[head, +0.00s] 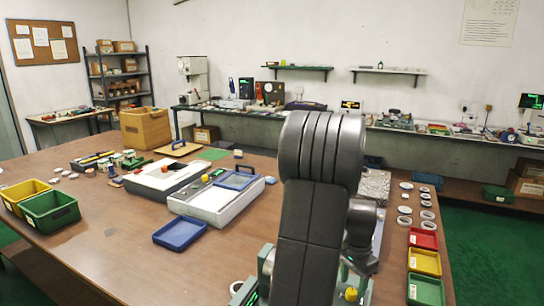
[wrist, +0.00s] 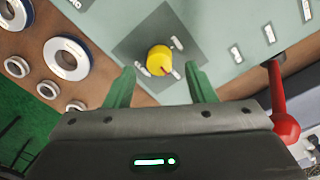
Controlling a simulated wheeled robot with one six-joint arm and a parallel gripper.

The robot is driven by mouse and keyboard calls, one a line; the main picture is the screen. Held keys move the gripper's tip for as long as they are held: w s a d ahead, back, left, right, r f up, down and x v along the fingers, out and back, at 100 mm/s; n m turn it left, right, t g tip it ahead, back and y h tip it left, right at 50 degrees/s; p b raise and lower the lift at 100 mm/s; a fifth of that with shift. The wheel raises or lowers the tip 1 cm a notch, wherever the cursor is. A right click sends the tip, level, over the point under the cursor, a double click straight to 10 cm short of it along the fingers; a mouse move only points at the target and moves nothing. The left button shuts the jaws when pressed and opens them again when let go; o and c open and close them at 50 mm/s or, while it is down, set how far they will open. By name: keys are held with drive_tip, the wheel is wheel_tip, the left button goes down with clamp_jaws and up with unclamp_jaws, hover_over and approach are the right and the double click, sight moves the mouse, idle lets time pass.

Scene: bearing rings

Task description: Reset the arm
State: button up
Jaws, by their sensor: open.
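My gripper (wrist: 161,76) is open in the wrist view, with its two green fingers apart and nothing between them. Beyond the fingertips is a yellow knob (wrist: 159,61) with a red mark, on a grey square plate of a pale green panel (wrist: 225,25). A gap to the knob is likely but its size is hard to tell. In the head view my dark arm rises through the middle and hides most of what lies behind it; I cannot make out the gripper there. A yellow knob (head: 351,294) shows low beside the arm.
A red lever (wrist: 286,128) is close right of my gripper. Bearing rings (wrist: 66,57) lie on the brown table (head: 120,245), also at right in the head view (head: 405,210). Red (head: 423,238), yellow (head: 424,262) and green (head: 426,289) bins stand nearby.

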wheel_tip(320, 180, down, 2)
drive_tip(key=shift+f, duration=0.1)
drive_tip(key=shift+f+n, duration=0.25)
drive_tip(key=shift+n, duration=0.05)
drive_tip(key=n+p, duration=0.1)
drive_tip(key=n, duration=0.3)
drive_tip(key=shift+r+n, duration=0.1)
drive_tip(key=shift+n, duration=0.3)
drive_tip(key=n+p, duration=0.1)
drive_tip(key=n, duration=0.3)
drive_tip(key=n+p, duration=0.1)
drive_tip(key=n, duration=0.3)
drive_tip(key=shift+s+n+p, duration=0.1)
drive_tip(key=shift+n+p, duration=0.2)
drive_tip(key=shift+n, duration=0.1)
drive_tip(key=shift+n+t+p, duration=0.3)
drive_tip(key=shift+n+p, duration=0.4)
drive_tip(key=shift+n, duration=1.3)
drive_tip(key=shift+a, duration=0.1)
